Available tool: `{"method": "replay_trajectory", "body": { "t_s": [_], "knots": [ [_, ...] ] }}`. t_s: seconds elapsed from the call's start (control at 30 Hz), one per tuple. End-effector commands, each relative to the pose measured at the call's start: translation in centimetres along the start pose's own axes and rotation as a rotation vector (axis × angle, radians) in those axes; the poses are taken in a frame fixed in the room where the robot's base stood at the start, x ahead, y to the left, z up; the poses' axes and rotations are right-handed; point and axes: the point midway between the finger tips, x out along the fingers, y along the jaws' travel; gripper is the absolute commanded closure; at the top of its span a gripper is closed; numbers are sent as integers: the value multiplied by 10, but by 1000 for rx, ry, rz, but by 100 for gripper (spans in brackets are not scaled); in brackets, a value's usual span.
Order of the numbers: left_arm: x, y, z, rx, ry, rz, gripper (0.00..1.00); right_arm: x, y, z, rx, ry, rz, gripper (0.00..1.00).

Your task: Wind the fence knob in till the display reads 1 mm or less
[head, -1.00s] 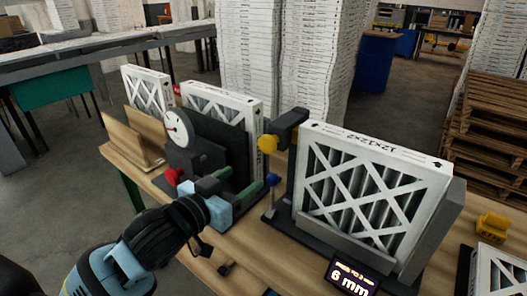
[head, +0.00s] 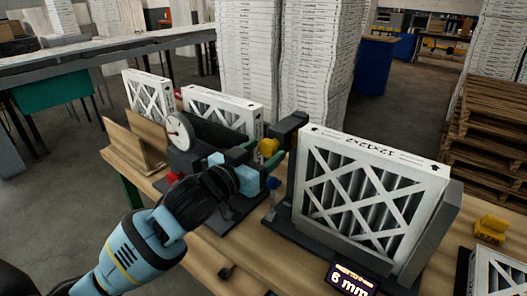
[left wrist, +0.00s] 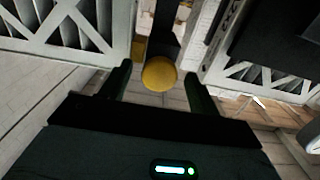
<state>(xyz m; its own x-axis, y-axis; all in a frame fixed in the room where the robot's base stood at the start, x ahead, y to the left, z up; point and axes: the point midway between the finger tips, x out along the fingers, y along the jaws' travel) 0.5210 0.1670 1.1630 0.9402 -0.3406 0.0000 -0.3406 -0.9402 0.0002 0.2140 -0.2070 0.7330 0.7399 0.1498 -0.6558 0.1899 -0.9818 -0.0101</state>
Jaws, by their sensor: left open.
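The yellow round knob (head: 268,147) sits at the end of a dark block beside the large boxed filter (head: 365,190). In the left wrist view the yellow knob (left wrist: 159,74) shows between my two finger tips, with a gap on each side. My left gripper (head: 258,166) is open, its fingers pointing at the knob; I cannot tell whether they reach around it. The display (head: 350,282) at the front edge reads 6 mm. My right gripper is not in view.
A round dial gauge (head: 179,131) and a red knob (head: 173,177) are left of my gripper. More boxed filters (head: 222,106) stand behind. A yellow block (head: 491,228) lies at the right of the bench.

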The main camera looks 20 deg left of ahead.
Motion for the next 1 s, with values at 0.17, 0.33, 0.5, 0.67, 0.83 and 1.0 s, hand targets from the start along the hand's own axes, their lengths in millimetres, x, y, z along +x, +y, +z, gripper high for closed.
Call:
{"method": "replay_trajectory", "body": {
  "t_s": [0.17, 0.33, 0.5, 0.67, 0.83, 1.0],
  "knots": [
    [9, 1, 0, 1, 1, 1, 39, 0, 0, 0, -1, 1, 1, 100],
    [10, 0, 0, 0, 0, 1, 39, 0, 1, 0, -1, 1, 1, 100],
    [10, 0, 0, 0, 0, 1, 48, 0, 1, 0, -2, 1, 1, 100],
    [10, 0, 0, 0, 0, 1, 69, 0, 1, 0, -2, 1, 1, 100],
    [10, 0, 0, 1, 0, 1, 83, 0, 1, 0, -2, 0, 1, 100],
    [10, 0, 0, 19, 0, 1, 83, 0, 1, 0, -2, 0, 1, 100]
  ]
}}
